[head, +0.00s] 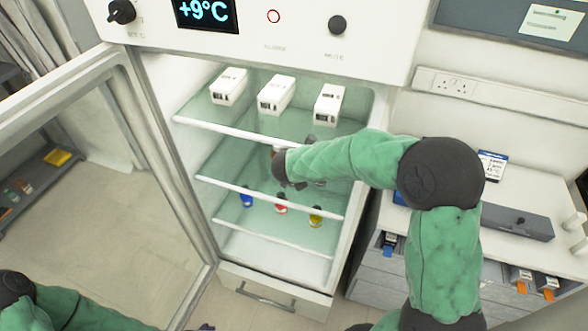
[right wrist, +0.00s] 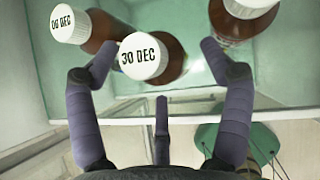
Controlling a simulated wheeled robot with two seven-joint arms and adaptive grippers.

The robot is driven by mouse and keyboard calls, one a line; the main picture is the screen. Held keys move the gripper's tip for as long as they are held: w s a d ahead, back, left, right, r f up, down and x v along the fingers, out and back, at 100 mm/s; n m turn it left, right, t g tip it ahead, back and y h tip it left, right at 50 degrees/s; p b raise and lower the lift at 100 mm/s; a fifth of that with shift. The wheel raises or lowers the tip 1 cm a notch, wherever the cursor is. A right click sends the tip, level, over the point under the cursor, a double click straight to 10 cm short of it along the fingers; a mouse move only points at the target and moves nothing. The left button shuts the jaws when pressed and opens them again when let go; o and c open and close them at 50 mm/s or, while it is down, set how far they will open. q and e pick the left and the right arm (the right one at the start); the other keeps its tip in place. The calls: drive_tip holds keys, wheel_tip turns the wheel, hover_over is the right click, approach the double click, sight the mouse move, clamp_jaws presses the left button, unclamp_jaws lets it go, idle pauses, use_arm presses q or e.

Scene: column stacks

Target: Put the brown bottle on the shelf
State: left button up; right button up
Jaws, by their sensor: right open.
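Brown bottles with white caps stand on the fridge's middle shelf (head: 235,183). In the right wrist view, one brown bottle (right wrist: 172,62) has a cap reading 30 DEC and is in front of my right gripper (right wrist: 150,70), between its spread fingers. A second brown bottle (right wrist: 103,30) is to its left, and a third (right wrist: 240,32) is to the right. My right gripper is open and holds nothing; I cannot tell whether a finger touches a bottle. In the head view my right arm reaches into the fridge and hides most of these bottles.
The fridge door (head: 130,130) stands open at the left. White boxes (head: 277,94) sit on the top shelf. A counter (head: 515,195) is at the right.

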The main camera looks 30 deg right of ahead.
drive_tip(key=shift+s+a+r, duration=0.2)
drive_tip(key=shift+r, duration=0.2)
drive_tip(key=s+a, duration=0.7)
drive_tip(key=s, duration=0.2)
drive_tip(key=s+a+f+m+g+y, duration=0.2)
drive_tip(key=s+a+f+m, duration=0.3)
drive_tip(key=f+m, duration=0.5)
drive_tip(key=s+a+f+m+g+y, duration=0.2)
drive_tip(key=s+a+f+m+y, duration=0.2)
drive_tip(key=f+m, duration=0.7)
drive_tip(key=s+a+f+m+g+y, duration=0.2)
drive_tip(key=s+a+f+m, duration=0.4)
drive_tip(key=f+m, duration=0.4)
drive_tip(key=shift+a+f+m+y+p, duration=0.2)
drive_tip(key=shift+a+m+y+p, duration=0.1)
drive_tip(key=shift+m+y+p, duration=0.1)
